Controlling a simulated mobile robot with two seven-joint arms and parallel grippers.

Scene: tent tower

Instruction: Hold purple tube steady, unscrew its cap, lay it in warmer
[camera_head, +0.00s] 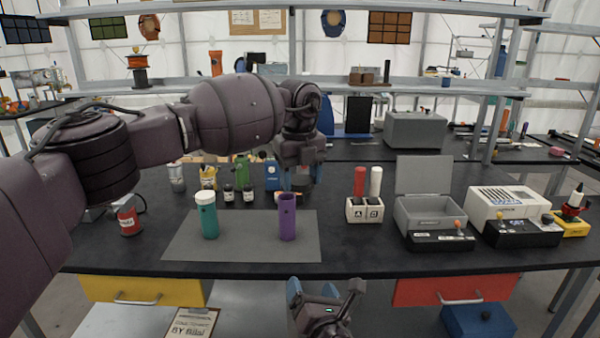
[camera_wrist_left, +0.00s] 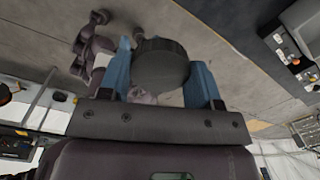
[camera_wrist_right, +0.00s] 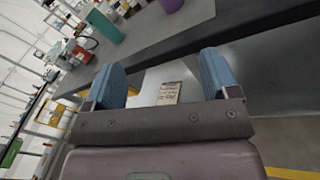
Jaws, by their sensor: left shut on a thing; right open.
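The purple tube (camera_head: 287,222) stands upright on the grey mat; its lower end also shows at the top of the right wrist view (camera_wrist_right: 172,4). My left gripper (camera_head: 300,182) is just behind and above it, shut on a dark ribbed cap (camera_wrist_left: 161,66). I cannot tell whether the cap touches the tube. My right gripper (camera_head: 322,292) is open and empty, low in front of the table edge; its blue fingers also show apart in its wrist view (camera_wrist_right: 162,80). The warmer appears to be the grey box (camera_head: 428,214) with its lid up, at the right.
A teal tube with a white top (camera_head: 208,218) stands on the mat (camera_head: 248,245) left of the purple one. A white block marked A and B (camera_head: 364,211) holds a red and a white tube. A white unit (camera_head: 508,204) stands far right. Bottles stand behind the mat.

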